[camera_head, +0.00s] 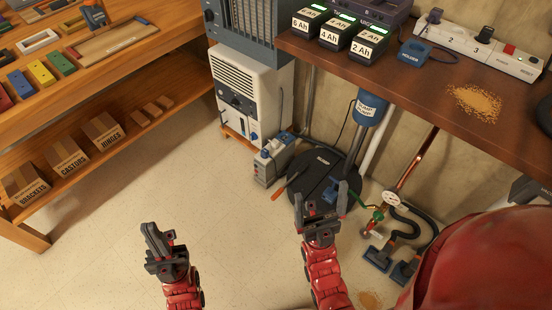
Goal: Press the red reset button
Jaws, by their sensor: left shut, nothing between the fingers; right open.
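A red button (509,49) sits near the right end of a white power strip (462,42) at the back of the brown workbench, upper right. Its small label is hard to read. The strip also carries numbered switches and a pale part at its far right end. My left gripper (157,238) is shut and empty over the floor at lower left centre, far from the strip. My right gripper (320,208) is open and empty, lower than the bench and in front of it, well left of the button. Neither gripper touches anything.
Below are a white heater-like unit (250,88), a black drum lid (318,176) and hoses (405,222). Open floor (130,195) lies left.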

